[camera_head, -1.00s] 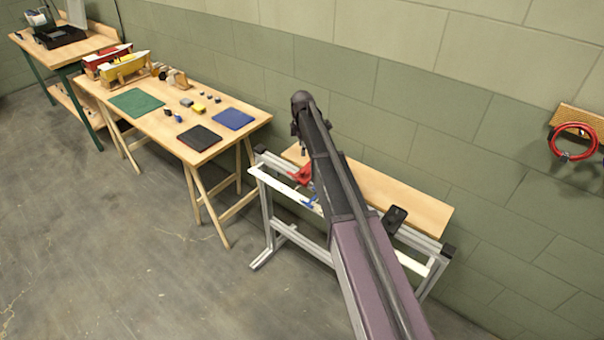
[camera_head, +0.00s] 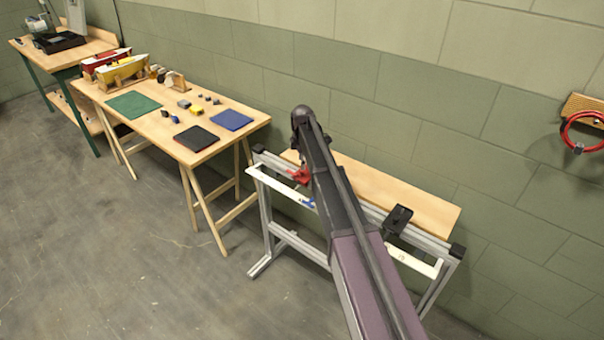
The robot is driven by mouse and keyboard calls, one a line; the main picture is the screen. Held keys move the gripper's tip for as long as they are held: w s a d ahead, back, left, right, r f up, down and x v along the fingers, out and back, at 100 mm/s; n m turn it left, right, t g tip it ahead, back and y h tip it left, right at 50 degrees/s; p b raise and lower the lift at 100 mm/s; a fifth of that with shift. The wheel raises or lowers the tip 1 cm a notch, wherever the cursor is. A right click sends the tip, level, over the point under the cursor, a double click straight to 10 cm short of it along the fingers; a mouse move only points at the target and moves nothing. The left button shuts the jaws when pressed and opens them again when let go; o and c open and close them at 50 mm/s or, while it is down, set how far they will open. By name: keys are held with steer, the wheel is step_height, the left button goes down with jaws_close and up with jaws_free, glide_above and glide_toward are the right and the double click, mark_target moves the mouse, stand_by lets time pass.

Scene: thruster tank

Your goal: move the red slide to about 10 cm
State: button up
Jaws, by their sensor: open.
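The red slide (camera_head: 299,175) sits on the grey metal rail (camera_head: 372,212) of the stand, near its left end, partly hidden by my arm. A white scale strip (camera_head: 277,186) runs along the stand's front, with a small blue pointer (camera_head: 309,203) beside my arm. My arm reaches over the rail from the lower right. My gripper (camera_head: 303,157) hangs from the arm's far end, just above and behind the red slide as seen here. It is open, small and mostly covered by the arm; no contact with the slide can be made out.
A black block (camera_head: 398,219) sits on the rail to the right of my arm. A wooden board (camera_head: 425,205) lies behind the rail, close to the wall. A wooden table (camera_head: 150,126) with mats and small blocks stands to the left. A red cable (camera_head: 580,130) hangs at the right.

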mark_target(307, 170)
steer(key=shift+f+b, duration=1.4)
steer(key=shift+f, duration=0.35)
